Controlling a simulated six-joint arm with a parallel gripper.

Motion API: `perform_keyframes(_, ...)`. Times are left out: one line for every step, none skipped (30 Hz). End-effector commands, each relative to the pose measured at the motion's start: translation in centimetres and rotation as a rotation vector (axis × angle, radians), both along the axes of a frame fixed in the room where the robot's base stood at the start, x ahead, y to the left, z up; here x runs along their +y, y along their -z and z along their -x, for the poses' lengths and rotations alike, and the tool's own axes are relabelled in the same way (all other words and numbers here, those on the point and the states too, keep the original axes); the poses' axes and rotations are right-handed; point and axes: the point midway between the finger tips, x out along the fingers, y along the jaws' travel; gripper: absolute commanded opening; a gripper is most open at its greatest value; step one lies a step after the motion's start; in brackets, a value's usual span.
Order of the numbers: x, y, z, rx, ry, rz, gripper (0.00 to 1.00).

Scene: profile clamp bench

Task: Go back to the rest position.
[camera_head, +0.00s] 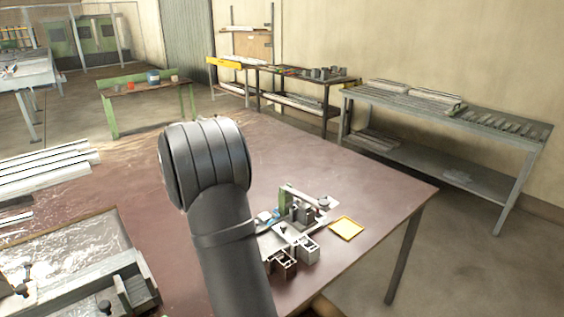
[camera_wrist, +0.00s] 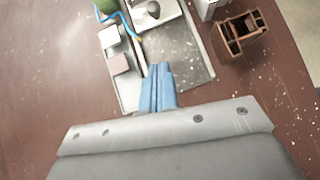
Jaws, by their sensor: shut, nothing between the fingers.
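My gripper (camera_wrist: 158,86) shows in the wrist view as two blue fingers close together, with nothing between them. In the head view my dark arm rises in the middle and hides part of the table. The clamp fixture (camera_head: 300,216) stands to the right of the arm on the reddish table (camera_head: 370,185). My gripper is not clearly visible in the head view.
White profiles (camera_head: 45,168) lie at the left, with another clamp fixture (camera_head: 135,285) at the front left. A brown open block (camera_wrist: 240,32) stands right of the plate. The table's right corner is clear.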

Motion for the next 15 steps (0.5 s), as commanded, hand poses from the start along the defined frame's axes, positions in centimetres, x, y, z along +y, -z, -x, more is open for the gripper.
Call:
perform_keyframes(0.0,0.0,0.0,0.0,0.0,0.0,0.0)
perform_keyframes(0.0,0.0,0.0,0.0,0.0,0.0,0.0)
perform_keyframes(0.0,0.0,0.0,0.0,0.0,0.0,0.0)
perform_keyframes(0.0,0.0,0.0,0.0,0.0,0.0,0.0)
perform_keyframes(0.0,0.1,0.0,0.0,0.0,0.0,0.0)
perform_keyframes(-0.1,0.2,-0.1,0.0,0.0,0.0,0.0)
perform_keyframes(-0.2,0.3,-0.1,0.0,0.0,0.0,0.0)
perform_keyframes(-0.3,0.4,-0.2,0.0,0.0,0.0,0.0)
perform_keyframes(-0.5,0.7,-0.4,0.001,0.001,0.0,0.0)
perform_keyframes(-0.7,0.9,-0.5,0.002,0.001,0.001,0.0)
perform_keyframes(-1.0,1.2,-0.7,0.002,0.001,0.002,0.0)
perform_keyframes(-1.4,1.7,-0.9,0.002,0.001,0.002,0.0)
perform_keyframes(-1.6,2.1,-1.1,0.002,0.001,0.002,0.0)
perform_keyframes(-1.9,2.5,-1.4,0.002,0.001,0.002,0.0)
perform_keyframes(-2.4,3.1,-1.7,0.002,0.003,0.002,0.0)
